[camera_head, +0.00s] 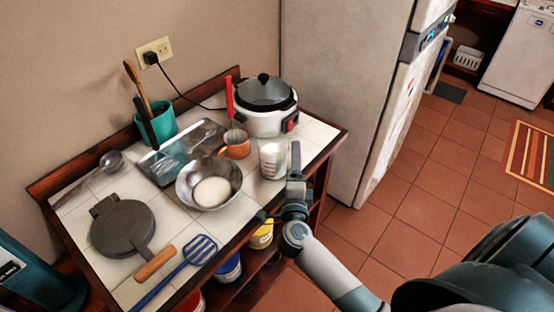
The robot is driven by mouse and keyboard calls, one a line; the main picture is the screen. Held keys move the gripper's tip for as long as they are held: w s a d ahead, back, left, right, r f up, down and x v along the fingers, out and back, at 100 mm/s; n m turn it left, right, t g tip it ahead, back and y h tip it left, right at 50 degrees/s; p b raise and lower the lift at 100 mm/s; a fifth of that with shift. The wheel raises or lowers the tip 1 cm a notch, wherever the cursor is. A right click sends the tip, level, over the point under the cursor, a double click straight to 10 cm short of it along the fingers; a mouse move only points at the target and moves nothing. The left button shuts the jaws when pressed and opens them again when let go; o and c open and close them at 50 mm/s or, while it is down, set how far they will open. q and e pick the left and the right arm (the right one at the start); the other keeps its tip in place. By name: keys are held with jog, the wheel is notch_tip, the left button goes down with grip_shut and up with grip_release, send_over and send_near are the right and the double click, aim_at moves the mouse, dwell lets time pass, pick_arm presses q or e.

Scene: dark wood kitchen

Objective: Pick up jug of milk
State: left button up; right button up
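A small clear jug with white milk (272,161) stands upright near the right front edge of the white-tiled table. My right gripper (294,170) is just right of the jug, at the table's edge, with its grey finger pointing up in the picture. I see it nearly edge-on, so the gap between the fingers is not clear. I cannot tell whether it touches the jug. The jug appears to rest on the tiles. My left gripper is not in view.
A metal bowl of white content (211,192) and an orange-brown pot (236,150) stand left of the jug. A rice cooker (265,120) is behind it. A waffle iron (123,228) and blue spatula (201,250) lie further left. A fridge (340,90) stands right of the table.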

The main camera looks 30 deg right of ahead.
jog(key=p+x, duration=0.1)
jog(key=x, duration=0.3)
jog(key=shift+w+d+f, duration=0.1)
jog(key=shift+w+d, duration=0.2)
jog(key=shift+w, duration=0.15)
jog(key=c, duration=1.3)
jog(key=shift+r, duration=0.35)
jog(key=shift+s+d+r+b, duration=0.15)
jog(key=shift+s+d+r, duration=0.55)
jog(key=shift+d+r, duration=1.1)
jog(key=shift+s+d+r+b, duration=0.1)
jog(key=shift+s+d+r, duration=0.6)
jog(key=shift+d+r, duration=1.05)
jog(key=shift+s+d+r+b, duration=0.15)
jog(key=shift+s+d+r, duration=0.5)
jog(key=shift+d+r, duration=1.1)
